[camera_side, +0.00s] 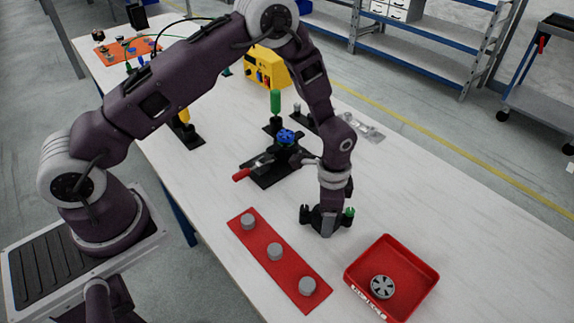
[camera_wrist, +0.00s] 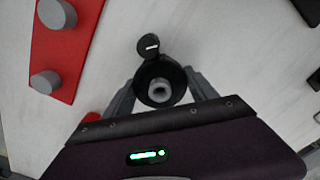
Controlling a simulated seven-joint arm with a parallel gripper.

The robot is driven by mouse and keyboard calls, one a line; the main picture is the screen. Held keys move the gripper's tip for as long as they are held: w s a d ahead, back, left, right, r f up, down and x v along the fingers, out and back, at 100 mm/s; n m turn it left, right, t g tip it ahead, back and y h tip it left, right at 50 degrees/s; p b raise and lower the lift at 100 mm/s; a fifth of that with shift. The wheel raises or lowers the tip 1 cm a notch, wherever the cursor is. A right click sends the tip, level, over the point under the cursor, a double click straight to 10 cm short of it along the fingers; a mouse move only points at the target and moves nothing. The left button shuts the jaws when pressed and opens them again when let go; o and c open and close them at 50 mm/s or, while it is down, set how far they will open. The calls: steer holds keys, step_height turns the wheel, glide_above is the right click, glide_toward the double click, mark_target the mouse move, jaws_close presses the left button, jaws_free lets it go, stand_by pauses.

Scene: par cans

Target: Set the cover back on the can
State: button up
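My gripper (camera_side: 326,224) is low over the white table, right of the red strip and left of the red tray. In the wrist view, its two grey fingers (camera_wrist: 160,88) reach to either side of a round black part with a pale ringed centre (camera_wrist: 158,92). A smaller black disc (camera_wrist: 148,45) with a light mark sits just beyond it, apparently touching. I cannot tell whether the fingers grip the black part, nor which piece is the can or the cover. Grey cylinders (camera_side: 275,251) stand on the red strip (camera_side: 290,268). A grey spoked disc (camera_side: 382,286) lies in the red tray (camera_side: 400,260).
A black fixture with a blue knob (camera_side: 286,137) and red handle (camera_side: 241,174) stands behind my gripper. A green-topped post (camera_side: 275,101) and a yellow box (camera_side: 268,68) are farther back.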

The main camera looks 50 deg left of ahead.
steer(key=shift+r, duration=0.1)
steer(key=shift+r, duration=2.9)
steer(key=w+a+r+n, duration=0.2)
steer(key=w+a+n, duration=0.1)
steer(key=a, duration=0.3)
steer(key=w+a+r+n, duration=0.2)
steer(key=w+a, duration=0.1)
steer(key=a, duration=0.4)
step_height(320, 180, up, 4)
steer(key=n, duration=0.4)
glide_above(286, 134)
steer(key=shift+d+f, duration=0.15)
steer(key=shift+d, duration=0.05)
steer(key=shift+a, duration=0.25)
steer(key=shift+f, duration=3.3)
steer(key=shift+f, duration=0.15)
